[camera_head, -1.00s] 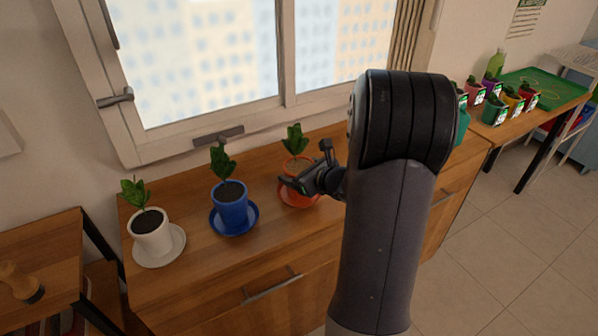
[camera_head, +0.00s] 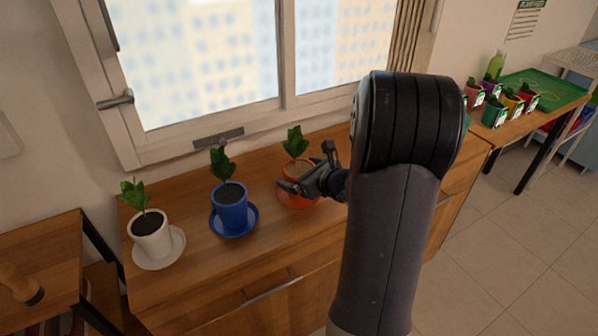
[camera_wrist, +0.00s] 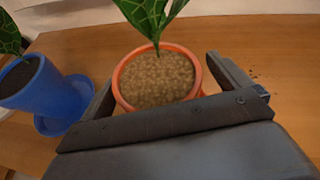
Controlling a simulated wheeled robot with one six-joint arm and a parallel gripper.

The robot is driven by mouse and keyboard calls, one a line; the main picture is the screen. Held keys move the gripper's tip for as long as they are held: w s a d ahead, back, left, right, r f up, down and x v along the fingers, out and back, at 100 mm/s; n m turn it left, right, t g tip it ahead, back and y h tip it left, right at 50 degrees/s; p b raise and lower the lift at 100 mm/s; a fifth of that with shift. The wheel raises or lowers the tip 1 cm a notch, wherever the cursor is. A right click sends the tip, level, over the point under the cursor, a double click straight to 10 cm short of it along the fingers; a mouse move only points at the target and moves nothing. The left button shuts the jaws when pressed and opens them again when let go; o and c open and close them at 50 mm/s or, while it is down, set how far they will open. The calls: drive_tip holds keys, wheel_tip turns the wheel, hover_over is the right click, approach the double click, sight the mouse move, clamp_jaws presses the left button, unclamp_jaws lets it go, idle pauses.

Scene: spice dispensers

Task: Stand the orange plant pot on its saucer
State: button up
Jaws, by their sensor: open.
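The orange plant pot (camera_head: 297,170) holds soil and a green leafy plant. It looks upright over its orange saucer (camera_head: 298,204) on the wooden cabinet, though my gripper partly covers both. I cannot tell how squarely the base sits. My gripper (camera_head: 304,168) is open at the pot's near right side. In the wrist view, the pot (camera_wrist: 157,78) is between the two spread fingers (camera_wrist: 166,88), with a visible gap on the right side.
A blue pot (camera_head: 231,208) on a blue saucer stands close to the left, and a white pot (camera_head: 151,238) on a white saucer stands farther left. The window (camera_head: 210,60) is behind. Several small pots stand on the table at the right.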

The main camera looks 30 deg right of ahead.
drive_tip(key=v, duration=1.1)
drive_tip(key=shift+p, duration=0.35)
drive_tip(key=shift+r, duration=0.1)
drive_tip(key=shift+c, duration=0.4)
